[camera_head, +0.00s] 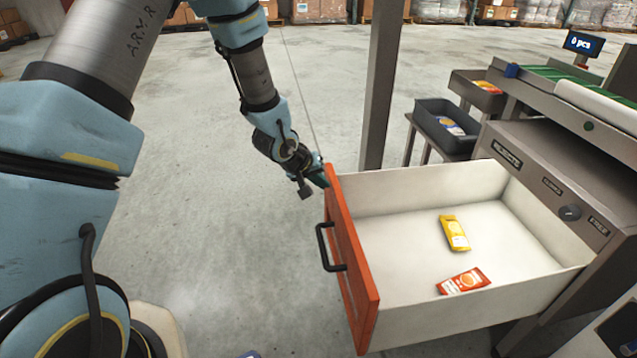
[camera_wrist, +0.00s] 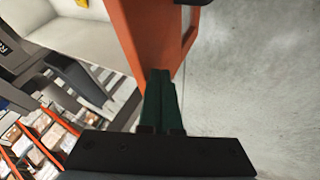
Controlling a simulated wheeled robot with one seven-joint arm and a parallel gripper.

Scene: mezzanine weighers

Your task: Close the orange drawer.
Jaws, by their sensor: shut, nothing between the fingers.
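The orange drawer (camera_head: 352,262) stands pulled far out of the grey machine at the right, its orange front facing left with a black handle (camera_head: 328,248) on it. A yellow packet (camera_head: 453,232) and a red-orange packet (camera_head: 463,281) lie inside on the white floor. My gripper (camera_head: 322,174) is shut and empty at the far upper end of the drawer front. In the wrist view its green fingers (camera_wrist: 160,88) lie together beside the orange front (camera_wrist: 150,38). I cannot tell whether they touch it.
A grey post (camera_head: 382,85) stands just behind the drawer. Dark bins (camera_head: 440,140) with packets stand beyond it, near a conveyor (camera_head: 560,72) and a display reading "0 pcs" (camera_head: 584,43). The concrete floor left of the drawer is clear.

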